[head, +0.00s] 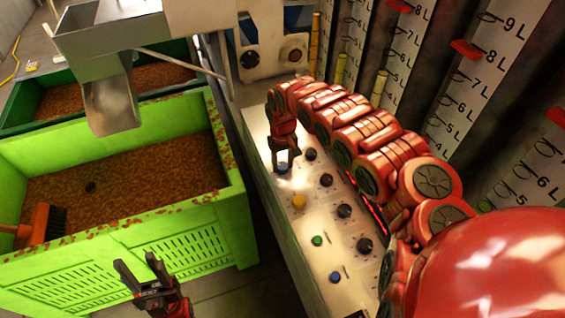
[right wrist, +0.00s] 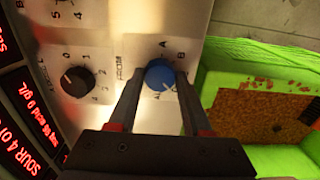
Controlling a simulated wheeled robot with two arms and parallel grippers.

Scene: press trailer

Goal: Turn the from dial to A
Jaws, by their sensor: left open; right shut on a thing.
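The blue dial (right wrist: 160,75) sits on the pale metal control panel in the right wrist view. A pale mark on the dial's lower right seems to point down and right. My right gripper (right wrist: 157,92) has one finger on each side of the dial and is shut on it. In the head view my right gripper (head: 284,163) reaches down to the panel's far left part, largely hiding the dial.
A green crate (head: 235,190) of reddish-brown material stands left of the panel. Litre gauges (head: 470,85) rise behind.

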